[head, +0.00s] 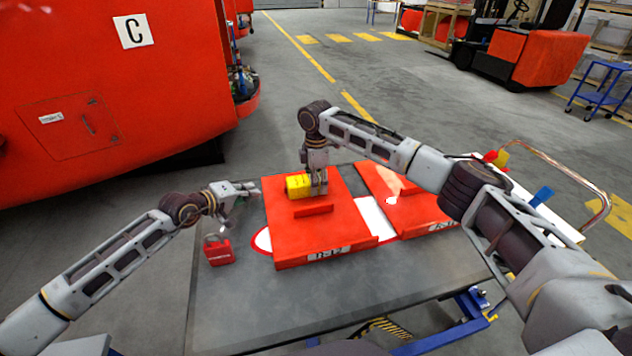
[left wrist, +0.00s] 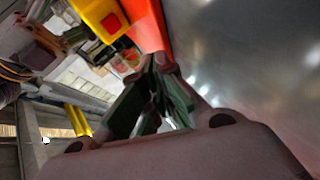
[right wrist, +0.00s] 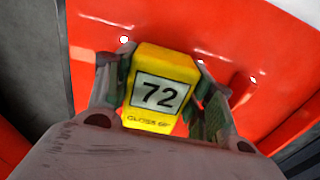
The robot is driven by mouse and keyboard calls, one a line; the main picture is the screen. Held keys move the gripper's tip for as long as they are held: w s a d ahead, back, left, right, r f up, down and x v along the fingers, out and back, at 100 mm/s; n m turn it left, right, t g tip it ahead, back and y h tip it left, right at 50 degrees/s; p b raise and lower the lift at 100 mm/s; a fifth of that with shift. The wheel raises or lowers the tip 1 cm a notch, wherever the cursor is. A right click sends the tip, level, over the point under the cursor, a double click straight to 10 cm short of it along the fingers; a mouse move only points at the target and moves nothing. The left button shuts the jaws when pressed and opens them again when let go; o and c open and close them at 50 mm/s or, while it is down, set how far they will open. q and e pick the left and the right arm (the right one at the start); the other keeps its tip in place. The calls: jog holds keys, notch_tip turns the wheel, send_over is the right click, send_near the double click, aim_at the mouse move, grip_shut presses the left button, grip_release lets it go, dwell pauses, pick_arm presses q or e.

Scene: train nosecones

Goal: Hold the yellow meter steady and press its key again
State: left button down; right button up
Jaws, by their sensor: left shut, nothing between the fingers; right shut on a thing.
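The yellow meter (head: 297,187) stands on the left red panel (head: 290,235), near its far left part. My right gripper (head: 319,189) is shut on it from above. In the right wrist view the meter (right wrist: 150,115) sits between the two fingers, with "72" on its white display. In the left wrist view the meter (left wrist: 93,12) is at the top, with a square red key (left wrist: 112,23) on its side. My left gripper (head: 257,189) is shut and empty, just left of the meter and apart from it. Its fingertips (left wrist: 158,62) point towards the panel's side.
A second red panel (head: 400,205) lies to the right, with a white sheet (head: 373,217) showing between the panels. A red padlock-shaped object (head: 219,251) lies at the left of the grey table (head: 250,310). The table's front is clear. A large red train nose (head: 100,90) stands behind left.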

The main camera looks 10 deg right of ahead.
jog(key=shift+f, duration=0.1)
pick_arm(q)
jog(key=shift+w, duration=0.1)
pick_arm(e)
jog(key=o, duration=1.4)
jog(key=shift+c, duration=0.2)
jog(key=shift+r, duration=0.25)
notch_tip(320, 180, up, 12)
jog(key=shift+f, duration=0.2)
pick_arm(q)
jog(key=shift+r, duration=0.1)
pick_arm(e)
jog(key=shift+r, duration=0.1)
pick_arm(q)
notch_tip(320, 180, up, 9)
jog(key=p, duration=0.9)
pick_arm(e)
notch_tip(320, 180, up, 9)
pick_arm(q)
jog(key=shift+r+p, duration=0.45)
jog(key=shift+p, duration=0.1)
pick_arm(e)
jog(key=shift+r, duration=0.45)
